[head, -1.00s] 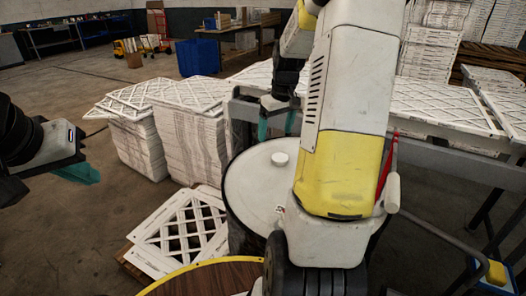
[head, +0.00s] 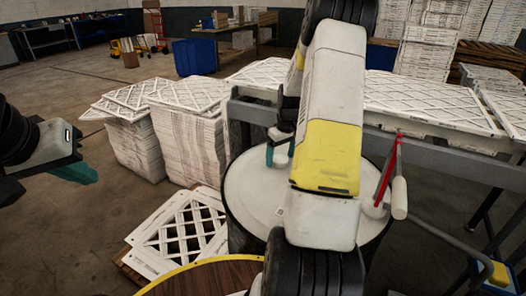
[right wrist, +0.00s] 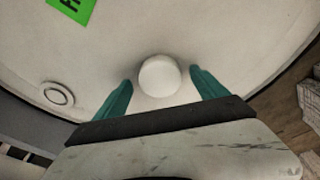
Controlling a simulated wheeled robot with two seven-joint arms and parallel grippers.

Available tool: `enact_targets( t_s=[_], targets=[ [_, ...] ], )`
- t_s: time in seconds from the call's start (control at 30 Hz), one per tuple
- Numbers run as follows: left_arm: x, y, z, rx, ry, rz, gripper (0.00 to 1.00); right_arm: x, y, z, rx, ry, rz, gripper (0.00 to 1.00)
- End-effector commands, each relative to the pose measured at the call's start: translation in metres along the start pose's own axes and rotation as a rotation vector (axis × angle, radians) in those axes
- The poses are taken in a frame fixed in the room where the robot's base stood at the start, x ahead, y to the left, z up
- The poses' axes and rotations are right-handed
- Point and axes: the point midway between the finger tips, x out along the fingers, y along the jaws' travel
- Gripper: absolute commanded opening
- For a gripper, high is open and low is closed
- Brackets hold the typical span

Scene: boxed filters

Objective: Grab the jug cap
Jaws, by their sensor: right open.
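The jug cap (right wrist: 160,76) is a small white round knob on the pale lid (head: 248,192) of a large drum. In the right wrist view it sits between the two teal fingers of my right gripper (right wrist: 160,82), with a gap on each side. My right gripper (head: 280,160) is open, low over the lid; in the head view I cannot make out the cap behind it. My left gripper (head: 80,174) hangs at the far left, away from the drum; its finger opening does not show clearly.
A red-handled tool (head: 387,172) stands at the lid's right side. A grey metal frame (head: 430,152) runs behind the drum. Stacked white filters (head: 185,140) stand to the left, and a lattice panel (head: 180,235) lies low at front left. A green label (right wrist: 75,8) marks the lid.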

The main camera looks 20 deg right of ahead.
Motion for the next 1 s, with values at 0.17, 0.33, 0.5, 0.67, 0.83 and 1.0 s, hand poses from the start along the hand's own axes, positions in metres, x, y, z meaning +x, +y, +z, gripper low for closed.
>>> enact_targets(
  t_s=[0.17,0.33,0.5,0.67,0.83,1.0],
  targets=[
    [0.0,0.0,0.0,0.0,0.0,0.0,0.0,0.0,0.0,0.0,0.0,0.0,0.0,0.82],
    [0.0,0.0,0.0,0.0,0.0,0.0,0.0,-0.001,0.0,0.0,0.0,0.0,0.0,0.49],
    [0.0,0.0,0.0,0.0,0.0,0.0,0.0,-0.001,0.0,0.0,0.0,0.0,0.0,0.19],
    [0.0,0.0,0.0,0.0,0.0,0.0,0.0,-0.001,0.0,0.0,0.0,0.0,0.0,0.19],
    [0.0,0.0,0.0,0.0,0.0,0.0,0.0,-0.005,0.0,-0.001,0.0,0.001,0.001,0.19],
    [0.0,0.0,0.0,0.0,0.0,0.0,0.0,-0.021,0.0,-0.004,0.0,0.003,0.002,0.19]
  ],
)
